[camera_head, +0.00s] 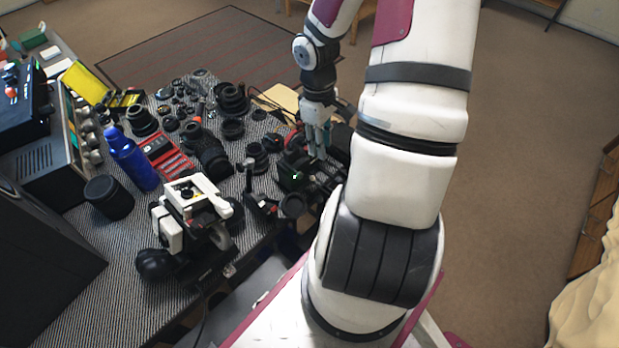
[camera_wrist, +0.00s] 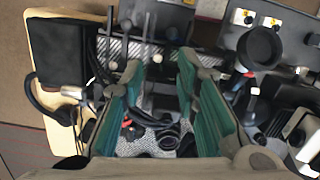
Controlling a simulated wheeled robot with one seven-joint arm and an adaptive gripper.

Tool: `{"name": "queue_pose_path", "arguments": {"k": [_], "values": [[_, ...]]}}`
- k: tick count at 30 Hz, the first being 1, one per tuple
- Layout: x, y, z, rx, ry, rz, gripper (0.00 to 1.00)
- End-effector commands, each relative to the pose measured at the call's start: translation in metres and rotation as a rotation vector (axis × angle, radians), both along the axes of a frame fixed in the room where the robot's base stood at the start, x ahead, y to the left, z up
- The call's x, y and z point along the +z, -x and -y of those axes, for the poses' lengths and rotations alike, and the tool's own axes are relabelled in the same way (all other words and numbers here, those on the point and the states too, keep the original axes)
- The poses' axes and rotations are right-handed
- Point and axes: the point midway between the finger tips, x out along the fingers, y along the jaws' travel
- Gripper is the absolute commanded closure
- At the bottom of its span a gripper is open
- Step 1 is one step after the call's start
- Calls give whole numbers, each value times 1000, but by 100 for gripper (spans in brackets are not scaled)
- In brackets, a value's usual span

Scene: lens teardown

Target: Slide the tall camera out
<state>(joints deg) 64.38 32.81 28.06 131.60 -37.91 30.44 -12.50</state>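My gripper (camera_head: 317,140) points down over the right side of the crowded bench. In the wrist view, my gripper (camera_wrist: 158,72) is open, with its two teal-padded fingers apart. No held object shows between them; slim metal rods and the woven bench top show in the gap. A dark, boxy camera-like body (camera_head: 294,177) stands just below and left of the fingertips in the head view. I cannot tell for certain that it is the tall camera. A grey boxy body (camera_wrist: 158,18) lies beyond the fingertips in the wrist view. Contact with the fingers cannot be made out.
Many black lenses (camera_head: 232,98) crowd the bench. A blue bottle (camera_head: 130,158), a red tool tray (camera_head: 167,157) and a white-and-black device (camera_head: 190,205) stand to the left. A pale board (camera_head: 280,97) lies behind my gripper. The floor (camera_head: 530,130) at right is clear.

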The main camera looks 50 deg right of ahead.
Motion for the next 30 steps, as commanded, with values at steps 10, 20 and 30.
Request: {"name": "queue_pose_path", "arguments": {"k": [10, 20, 30], "values": [[-52, 21, 2, -10, -165, 83, 71], [-86, 20, -5, -5, -176, 89, 71], [-152, 23, -18, -5, -175, 86, 71]]}}
